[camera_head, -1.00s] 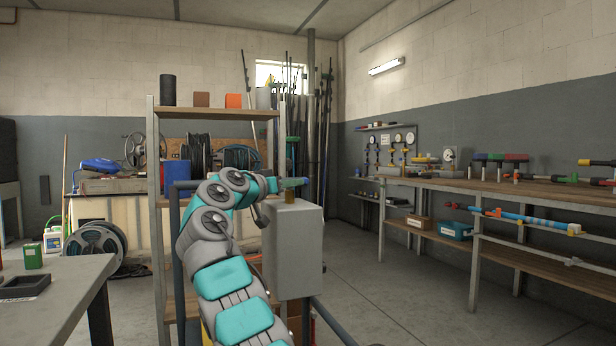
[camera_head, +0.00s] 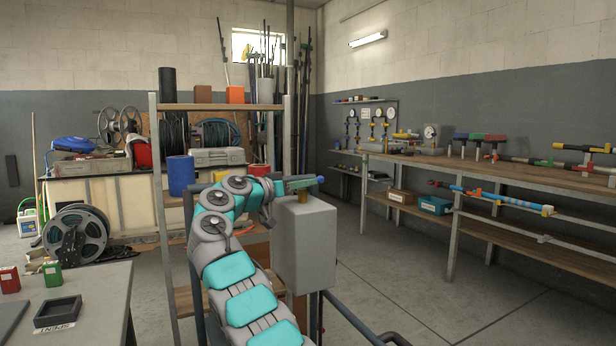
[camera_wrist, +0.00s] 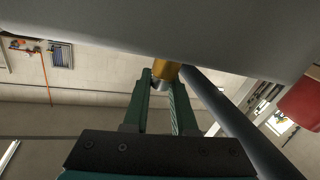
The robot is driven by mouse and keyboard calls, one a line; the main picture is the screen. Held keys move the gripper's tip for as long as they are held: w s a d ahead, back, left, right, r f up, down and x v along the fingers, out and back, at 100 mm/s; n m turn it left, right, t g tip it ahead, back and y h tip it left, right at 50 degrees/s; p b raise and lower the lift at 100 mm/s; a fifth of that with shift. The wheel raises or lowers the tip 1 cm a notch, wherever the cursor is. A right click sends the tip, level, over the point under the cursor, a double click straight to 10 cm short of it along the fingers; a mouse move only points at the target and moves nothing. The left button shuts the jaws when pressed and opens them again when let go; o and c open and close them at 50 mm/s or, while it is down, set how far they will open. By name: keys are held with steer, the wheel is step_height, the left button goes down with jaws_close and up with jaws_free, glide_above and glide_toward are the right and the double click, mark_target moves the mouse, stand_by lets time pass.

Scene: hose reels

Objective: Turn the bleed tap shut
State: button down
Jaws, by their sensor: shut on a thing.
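The bleed tap appears to be the small brass fitting (camera_head: 303,196) on top of a grey box (camera_head: 306,245) in the head view. In the wrist view its brass stub (camera_wrist: 166,71) stands out from a large grey surface, with a silvery end. My gripper (camera_head: 298,184) is at the top of the fitting. In the wrist view my gripper (camera_wrist: 162,84) has its green fingers on either side of the brass piece and is shut on it. A blue tip (camera_head: 320,180) shows just right of the fingers; what it belongs to is unclear. The tap's turned angle cannot be told.
A shelf rack (camera_head: 215,107) stands behind my arm, with a blue can (camera_head: 181,175) on it. A grey table (camera_head: 90,300) is at the left front. A long workbench (camera_head: 490,172) runs along the right wall. Dark rails pass near the box; open floor lies to its right.

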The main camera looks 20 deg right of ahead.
steer(key=shift+s+d+r+g, duration=0.15)
steer(key=shift+d+g, duration=0.05)
steer(key=shift+g, duration=0.1)
steer(key=c, duration=0.8)
jaws_free()
steer(key=shift+c, duration=0.2)
steer(key=shift+a, duration=0.2)
steer(key=shift+a, duration=0.25)
steer(key=b+v, duration=0.1)
steer(key=v, duration=0.5)
steer(key=shift+f, duration=0.2)
steer(key=shift+s+a, duration=0.25)
steer(key=shift+a, duration=0.15)
steer(key=shift+r, duration=0.1)
